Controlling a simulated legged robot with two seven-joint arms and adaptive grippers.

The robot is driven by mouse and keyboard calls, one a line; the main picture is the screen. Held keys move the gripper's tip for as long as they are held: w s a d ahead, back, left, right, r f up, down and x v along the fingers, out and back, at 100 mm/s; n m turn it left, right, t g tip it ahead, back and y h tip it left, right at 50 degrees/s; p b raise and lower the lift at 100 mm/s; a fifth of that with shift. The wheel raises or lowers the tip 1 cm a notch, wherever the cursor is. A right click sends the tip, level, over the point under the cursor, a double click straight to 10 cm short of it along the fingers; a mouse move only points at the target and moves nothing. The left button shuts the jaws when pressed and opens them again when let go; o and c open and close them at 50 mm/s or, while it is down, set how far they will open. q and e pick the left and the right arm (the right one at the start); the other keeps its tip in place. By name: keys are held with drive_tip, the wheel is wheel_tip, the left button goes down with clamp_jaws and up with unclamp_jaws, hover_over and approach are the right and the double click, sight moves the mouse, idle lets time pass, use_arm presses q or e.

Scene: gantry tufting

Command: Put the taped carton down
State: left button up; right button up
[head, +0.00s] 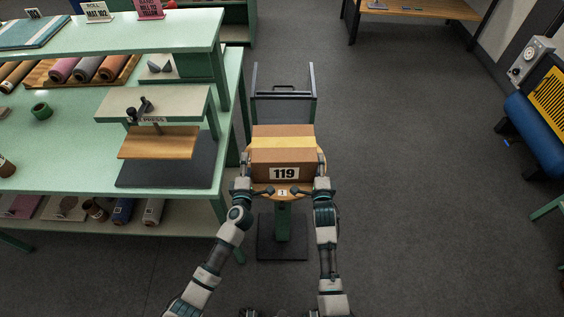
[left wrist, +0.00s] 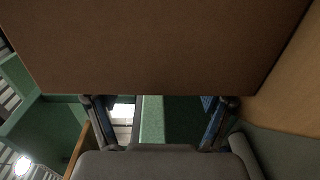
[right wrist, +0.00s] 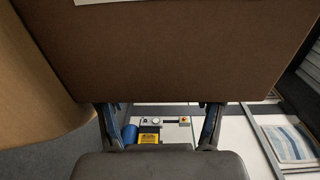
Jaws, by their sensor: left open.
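The brown carton (head: 283,163) with yellow tape across its top and a 119 label stands upright at the centre of the head view. It appears to rest on a wooden-topped stand (head: 262,187) on a green post. My left gripper (head: 244,179) is beside the carton's left side, and my right gripper (head: 321,181) is beside its right side. In the left wrist view, the fingers (left wrist: 160,118) are spread under the carton's brown face (left wrist: 160,45). In the right wrist view, the fingers (right wrist: 159,122) are spread the same way. Whether either gripper touches the carton is hidden.
A green workbench (head: 60,150) with a press (head: 158,140) and rolls stands close on the left. A dark cart-like frame (head: 284,108) is just behind the carton. Open grey floor (head: 420,180) lies to the right. A blue machine (head: 540,125) is at the far right.

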use_arm(q)
drive_tip(key=shift+f, duration=0.25)
use_arm(e)
drive_tip(key=shift+o, duration=1.1)
drive_tip(key=shift+d+f, duration=0.1)
drive_tip(key=shift+d, duration=0.1)
use_arm(q)
drive_tip(key=shift+d, duration=0.2)
use_arm(e)
drive_tip(key=shift+d, duration=0.25)
use_arm(q)
drive_tip(key=shift+s, duration=0.1)
use_arm(e)
drive_tip(key=shift+s+f, duration=0.1)
drive_tip(key=shift+f, duration=0.05)
use_arm(q)
drive_tip(key=shift+s+f, duration=0.1)
drive_tip(key=shift+s, duration=0.1)
use_arm(e)
drive_tip(key=shift+a+f, duration=0.1)
drive_tip(key=shift+f, duration=0.05)
drive_tip(key=shift+s+f, duration=0.1)
drive_tip(key=shift+s, duration=0.3)
use_arm(q)
drive_tip(key=s, duration=0.7)
drive_tip(key=shift+s+r, duration=0.15)
drive_tip(key=shift+r, duration=0.25)
use_arm(e)
drive_tip(key=s+r, duration=0.1)
drive_tip(key=s, duration=1)
